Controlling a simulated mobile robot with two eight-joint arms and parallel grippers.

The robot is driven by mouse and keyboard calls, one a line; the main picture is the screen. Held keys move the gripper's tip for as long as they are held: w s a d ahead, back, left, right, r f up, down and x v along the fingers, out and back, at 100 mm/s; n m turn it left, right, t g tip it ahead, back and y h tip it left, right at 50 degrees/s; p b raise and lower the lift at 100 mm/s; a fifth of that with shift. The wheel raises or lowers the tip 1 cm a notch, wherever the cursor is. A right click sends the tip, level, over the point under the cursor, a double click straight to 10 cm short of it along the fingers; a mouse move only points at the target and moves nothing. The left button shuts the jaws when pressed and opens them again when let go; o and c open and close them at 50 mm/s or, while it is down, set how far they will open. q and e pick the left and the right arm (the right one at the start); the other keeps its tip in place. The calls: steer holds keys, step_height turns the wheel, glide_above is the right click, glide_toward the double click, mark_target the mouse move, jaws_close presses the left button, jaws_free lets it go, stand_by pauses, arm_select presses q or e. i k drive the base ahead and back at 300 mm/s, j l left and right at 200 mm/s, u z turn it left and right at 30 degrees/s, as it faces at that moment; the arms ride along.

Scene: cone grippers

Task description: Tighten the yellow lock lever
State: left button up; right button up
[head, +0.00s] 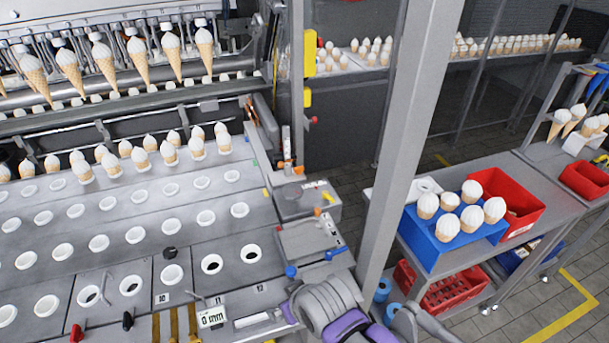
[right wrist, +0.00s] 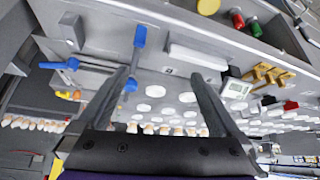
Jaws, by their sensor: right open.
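A small yellow lever (head: 328,197) sits on the grey box at the right end of the machine in the head view. A small yellow-orange part, likely the same lever, shows at the left of the right wrist view (right wrist: 68,95). My right gripper (right wrist: 161,75) is open, with nothing between its fingers, over the grey machine top. The lever lies outside the fingers, apart from them. In the head view my right arm reaches in at the bottom, and its fingertips cannot be made out. My left gripper is not in view.
Blue handles (head: 335,253) stick out below the lever's box, and one shows near the left finger (right wrist: 139,38). A display reading 0 mm (head: 211,317) and brass handles (head: 173,325) line the front edge. A grey post (head: 398,130) stands right of the machine. Cones fill the rear rows.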

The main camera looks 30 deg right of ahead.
mark_target(325, 194)
steer(key=k+l+u, duration=0.1)
steer(key=l, duration=0.25)
steer(key=k+l, duration=0.2)
steer(key=l, duration=0.2)
steer(key=k+l+u, duration=0.15)
steer(key=l, duration=0.2)
steer(key=k+l, duration=0.15)
steer(key=l, duration=0.2)
steer(key=i+l+u, duration=0.15)
steer(key=i+l, duration=0.15)
